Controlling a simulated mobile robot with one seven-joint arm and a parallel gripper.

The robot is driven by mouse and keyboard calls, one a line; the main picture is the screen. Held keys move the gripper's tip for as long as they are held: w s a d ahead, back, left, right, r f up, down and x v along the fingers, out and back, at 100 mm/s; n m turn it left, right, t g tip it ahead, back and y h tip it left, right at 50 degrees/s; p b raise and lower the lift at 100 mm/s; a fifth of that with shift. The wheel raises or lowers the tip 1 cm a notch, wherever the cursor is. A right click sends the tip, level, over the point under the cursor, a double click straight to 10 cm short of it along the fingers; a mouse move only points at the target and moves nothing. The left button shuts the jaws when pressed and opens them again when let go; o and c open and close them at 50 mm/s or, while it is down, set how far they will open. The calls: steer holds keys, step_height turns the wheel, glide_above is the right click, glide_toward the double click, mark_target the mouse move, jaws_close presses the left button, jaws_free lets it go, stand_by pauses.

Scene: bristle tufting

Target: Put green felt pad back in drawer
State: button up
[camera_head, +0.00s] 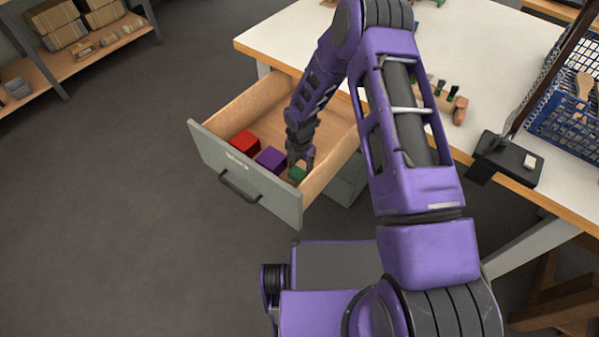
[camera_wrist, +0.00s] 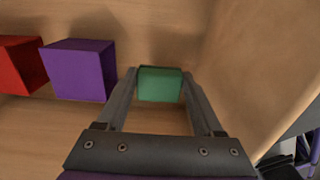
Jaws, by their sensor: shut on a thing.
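The green felt pad (camera_head: 297,174) is inside the open drawer (camera_head: 219,150), at the drawer's right end near the front panel. In the wrist view the green felt pad (camera_wrist: 160,84) sits between my two fingertips. My gripper (camera_head: 300,160) reaches down into the drawer and is shut on the pad; it also shows in the wrist view (camera_wrist: 159,85). I cannot tell whether the pad touches the drawer floor. A purple block (camera_head: 270,160) and a red block (camera_head: 244,142) are to its left in the drawer.
The drawer's wooden side wall (camera_wrist: 260,70) is close on the right of my gripper. The white worktop (camera_head: 290,45) is above and behind the drawer. A blue crate (camera_head: 565,125) and a dark stand (camera_head: 508,158) are at the right.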

mark_target(300, 176)
steer(key=shift+f, duration=1.95)
steer(key=shift+f+b, duration=0.2)
steer(key=shift+b, duration=0.2)
steer(key=o, duration=1.5)
steer(key=shift+c, duration=0.2)
step_height(300, 176, up, 12)
steer(key=shift+r+p, duration=0.2)
steer(key=shift+p, duration=0.65)
